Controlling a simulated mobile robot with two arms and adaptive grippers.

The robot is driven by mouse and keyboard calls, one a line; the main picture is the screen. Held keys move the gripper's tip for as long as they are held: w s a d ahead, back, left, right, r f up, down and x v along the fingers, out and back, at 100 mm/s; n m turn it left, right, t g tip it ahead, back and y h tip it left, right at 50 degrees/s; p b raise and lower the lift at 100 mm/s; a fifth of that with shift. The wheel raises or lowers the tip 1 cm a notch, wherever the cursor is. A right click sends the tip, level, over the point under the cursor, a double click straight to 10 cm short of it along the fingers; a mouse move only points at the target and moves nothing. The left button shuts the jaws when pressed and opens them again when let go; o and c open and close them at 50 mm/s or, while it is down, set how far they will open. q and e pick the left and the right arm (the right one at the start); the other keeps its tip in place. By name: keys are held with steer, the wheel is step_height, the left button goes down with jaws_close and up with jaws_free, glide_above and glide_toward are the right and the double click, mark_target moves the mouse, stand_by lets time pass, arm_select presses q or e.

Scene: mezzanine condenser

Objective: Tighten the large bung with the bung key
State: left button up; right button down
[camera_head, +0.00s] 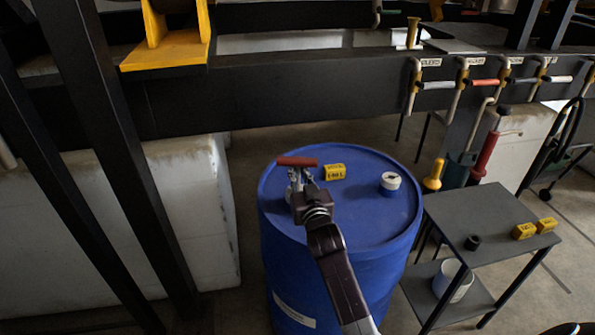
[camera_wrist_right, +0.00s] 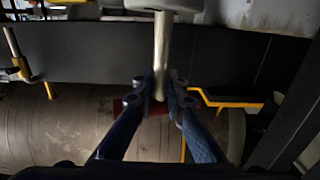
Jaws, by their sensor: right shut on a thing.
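A blue drum (camera_head: 345,225) stands upright in the head view. The bung key, with a red crossbar handle (camera_head: 297,161), is above the left part of its lid. My right gripper (camera_head: 298,184) is shut on the key's metal shaft, which also shows in the right wrist view (camera_wrist_right: 161,50) between the fingertips (camera_wrist_right: 160,95). The key's lower end is hidden behind my gripper, so I cannot tell whether it sits in a bung. A white round cap (camera_head: 390,181) is on the right of the lid. I cannot make out another bung. My left gripper is not in view.
A yellow block (camera_head: 334,172) lies on the lid close to the key. A dark side table (camera_head: 490,218) with two yellow blocks (camera_head: 534,229) and a dark ring (camera_head: 473,242) stands to the right. A white bucket (camera_head: 453,281) is on its lower shelf. A dark beam (camera_head: 300,90) runs behind.

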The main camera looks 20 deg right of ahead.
mark_target(297, 158)
steer(key=shift+r+p, duration=1.95)
steer(key=shift+r, duration=0.45)
